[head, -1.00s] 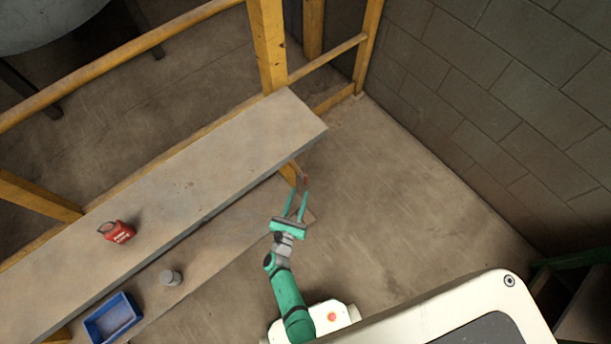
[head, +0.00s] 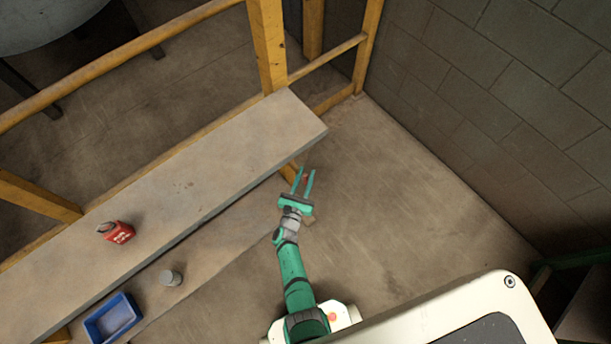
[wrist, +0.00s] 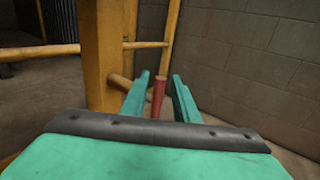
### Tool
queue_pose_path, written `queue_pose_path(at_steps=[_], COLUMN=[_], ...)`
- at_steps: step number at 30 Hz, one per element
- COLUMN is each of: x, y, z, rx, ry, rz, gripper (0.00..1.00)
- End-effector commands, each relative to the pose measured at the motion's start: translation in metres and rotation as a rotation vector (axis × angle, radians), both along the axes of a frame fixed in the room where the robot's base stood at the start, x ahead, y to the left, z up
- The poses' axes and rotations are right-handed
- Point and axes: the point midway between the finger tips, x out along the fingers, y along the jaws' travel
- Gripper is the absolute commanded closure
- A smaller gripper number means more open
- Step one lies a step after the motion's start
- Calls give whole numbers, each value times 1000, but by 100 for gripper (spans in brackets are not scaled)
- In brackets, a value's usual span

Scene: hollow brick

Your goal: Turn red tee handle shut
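The red tee handle (wrist: 158,97) shows in the wrist view as a red bar beside a yellow post. It lies between the two green fingers of my gripper (wrist: 160,88), with a visible gap to the right finger; whether the left finger touches it I cannot tell. In the head view my gripper (head: 304,174) is open beside the end of the bench, and only a small reddish bit of the handle shows near the fingertips. The handle's mount is mostly hidden by the bench and fingers.
A grey bench (head: 200,190) runs along the left, with a red container (head: 118,232) on it. A grey cylinder (head: 171,278) and a blue tray (head: 113,318) sit on a lower shelf. Yellow rails (head: 268,45) stand behind.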

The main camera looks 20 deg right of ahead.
Motion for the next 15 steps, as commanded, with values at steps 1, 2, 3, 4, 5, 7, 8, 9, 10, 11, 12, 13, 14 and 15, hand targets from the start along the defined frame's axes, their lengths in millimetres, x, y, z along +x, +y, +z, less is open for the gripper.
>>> queue_pose_path(at_steps=[1, 2, 3, 4, 5, 7, 8, 9, 10, 11, 12, 13, 14, 15], x=[0, 0, 0, 0, 0, 0, 0, 0, 0, 0, 0, 0, 0, 0], y=[0, 0, 0, 0, 0, 0, 0, 0, 0, 0, 0, 0, 0, -1], z=[0, 0, 0, 0, 0, 0, 0, 0, 0, 0, 0, 0, 1, 0], rx=[0, 0, 0, 0, 0, 0, 1, 3, 5, 8, 13, 17, 23, 34], ry=[0, 0, 0, 0, 0, 0, 0, 0, 1, 2, 4, 5, 6, 10], rz=[0, 0, 0, 0, 0, 0, 0, 0, 0, 0, 0, 0, 0, 0], gripper=[86, 93, 100, 100, 100, 100, 100, 100, 100, 100, 100, 100, 100, 100])
